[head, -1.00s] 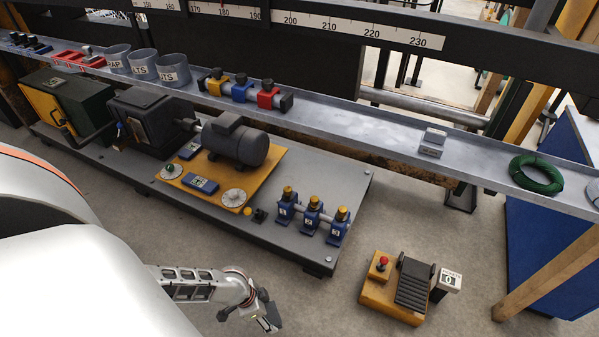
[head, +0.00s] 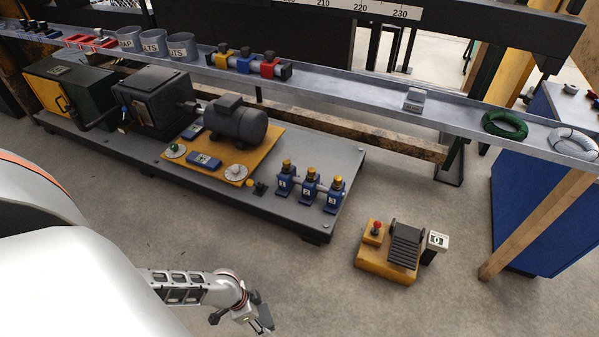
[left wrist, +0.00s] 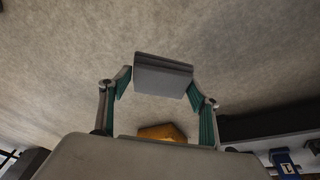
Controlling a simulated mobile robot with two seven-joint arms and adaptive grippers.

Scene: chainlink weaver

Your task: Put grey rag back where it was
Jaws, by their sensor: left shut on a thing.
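My left gripper (head: 246,318) is low over the floor at the bottom of the head view. In the left wrist view, the left gripper (left wrist: 160,82) is shut on a flat grey folded piece, the grey rag (left wrist: 162,78), held between its two green-padded fingers. The rag is clear of any surface there, with bare floor behind it. In the head view I cannot clearly tell the rag from the dark fingers. My right gripper is not in view.
A long grey tray shelf (head: 365,98) holds cups, coloured clamps, a small grey block (head: 414,99), a green coil (head: 504,125) and a white coil (head: 573,142). A machine base (head: 300,228) and a yellow pedal unit (head: 385,264) stand on the floor, with free floor between.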

